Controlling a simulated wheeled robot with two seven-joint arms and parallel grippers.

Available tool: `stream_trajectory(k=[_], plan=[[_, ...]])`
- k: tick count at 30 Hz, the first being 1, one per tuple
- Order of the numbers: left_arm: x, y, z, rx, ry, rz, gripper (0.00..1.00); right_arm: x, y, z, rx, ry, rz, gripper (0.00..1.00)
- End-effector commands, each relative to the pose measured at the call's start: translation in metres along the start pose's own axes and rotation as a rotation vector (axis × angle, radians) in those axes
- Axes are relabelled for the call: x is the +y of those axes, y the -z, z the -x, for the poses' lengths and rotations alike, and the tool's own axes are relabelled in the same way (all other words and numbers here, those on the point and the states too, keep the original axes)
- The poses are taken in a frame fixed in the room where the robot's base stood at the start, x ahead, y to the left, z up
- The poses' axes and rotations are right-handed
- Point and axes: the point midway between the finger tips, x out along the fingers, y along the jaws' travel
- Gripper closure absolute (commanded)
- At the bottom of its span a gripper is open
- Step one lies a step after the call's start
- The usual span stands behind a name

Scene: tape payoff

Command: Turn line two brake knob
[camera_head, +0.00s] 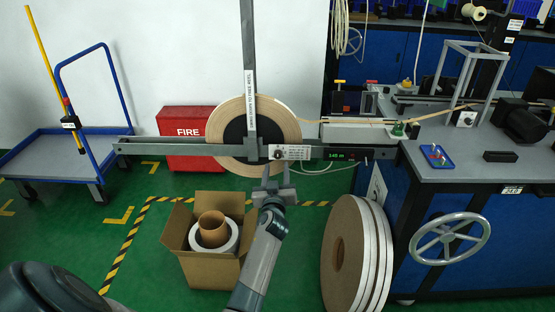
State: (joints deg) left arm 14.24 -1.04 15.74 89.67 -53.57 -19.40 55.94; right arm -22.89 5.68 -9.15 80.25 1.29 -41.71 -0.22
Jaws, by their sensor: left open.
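A tape reel (290,122) with tan tape and a dark core hangs on a grey frame with a horizontal bar (170,149). A small dark reddish knob (277,153) sits at the left end of a white label plate (297,153) on that bar, in front of the reel's lower part. My left gripper (275,173) points up from below, just under the bar and the knob. Its jaws are open, and I see nothing between them. It looks apart from the knob, though the depth gap is hard to judge. My right gripper is not in view.
A green display (340,154) is on the bar's right part. Below stand an open cardboard box (211,268) and several leaning tape rolls (345,250). A blue machine bench (480,176) with a handwheel (449,239) is right. A blue cart (58,158) and red fire box (185,128) stand left.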

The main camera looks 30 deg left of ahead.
Motion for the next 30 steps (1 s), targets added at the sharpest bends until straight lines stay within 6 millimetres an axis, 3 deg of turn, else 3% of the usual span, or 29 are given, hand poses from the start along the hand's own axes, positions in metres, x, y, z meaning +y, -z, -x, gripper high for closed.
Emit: stream_trajectory(k=[3,10,15,25,30], plan=[[0.000,0.001,-0.022,0.001,0.000,0.000,0.60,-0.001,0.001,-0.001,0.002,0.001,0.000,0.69],[0.000,0.000,-0.053,0.001,0.000,0.000,0.60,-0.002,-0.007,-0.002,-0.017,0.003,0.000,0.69],[0.000,0.000,-0.063,0.000,0.000,0.000,0.60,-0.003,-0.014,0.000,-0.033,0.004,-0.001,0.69],[0.000,0.000,-0.064,0.000,0.000,0.001,0.60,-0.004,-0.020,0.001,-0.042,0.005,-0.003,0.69],[0.000,0.000,-0.064,0.000,0.000,0.000,0.98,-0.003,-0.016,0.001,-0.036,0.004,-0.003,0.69]])
